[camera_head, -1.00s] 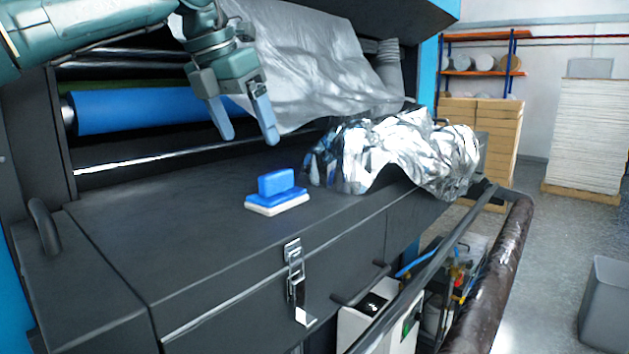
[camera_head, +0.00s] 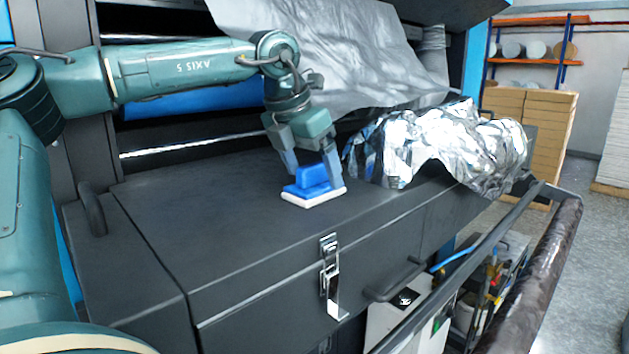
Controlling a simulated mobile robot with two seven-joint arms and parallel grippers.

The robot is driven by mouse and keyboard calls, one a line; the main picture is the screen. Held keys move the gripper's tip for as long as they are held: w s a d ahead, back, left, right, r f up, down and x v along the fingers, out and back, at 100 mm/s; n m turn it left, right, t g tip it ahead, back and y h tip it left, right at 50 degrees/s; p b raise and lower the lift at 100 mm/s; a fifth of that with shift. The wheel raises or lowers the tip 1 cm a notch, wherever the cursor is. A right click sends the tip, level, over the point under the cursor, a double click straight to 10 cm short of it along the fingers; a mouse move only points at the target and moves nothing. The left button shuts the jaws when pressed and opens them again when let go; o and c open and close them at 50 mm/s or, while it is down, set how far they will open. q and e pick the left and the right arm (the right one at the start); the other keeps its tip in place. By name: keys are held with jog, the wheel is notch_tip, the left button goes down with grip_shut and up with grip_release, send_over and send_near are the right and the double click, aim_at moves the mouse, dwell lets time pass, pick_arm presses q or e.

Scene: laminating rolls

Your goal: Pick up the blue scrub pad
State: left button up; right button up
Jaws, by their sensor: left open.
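The blue scrub pad (camera_head: 313,178) has a blue handle block on a blue base with a white underside. It lies on the dark flat top of the machine (camera_head: 220,215), near its middle. My left gripper (camera_head: 312,175) points down at the pad, with its blue-grey fingers open. One finger is at the left of the handle block and the other is behind its right side. I cannot tell whether the fingers touch the pad. My right gripper is not in view.
Crumpled silver foil (camera_head: 440,145) lies right of the pad. A grey sheet (camera_head: 340,60) hangs behind my gripper, in front of a blue roller (camera_head: 180,103). A latch (camera_head: 330,275) is on the front face. The top left of the pad is clear.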

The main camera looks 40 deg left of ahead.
aim_at(314, 164)
pick_arm(q)
jog(key=shift+x, duration=1.2)
jog(key=c, duration=1.1)
jog(key=shift+r, duration=0.2)
notch_tip(314, 164, up, 18)
jog(key=p, duration=0.1)
jog(key=shift+f, duration=0.15)
jog(key=o, duration=0.5)
jog(key=c, duration=0.4)
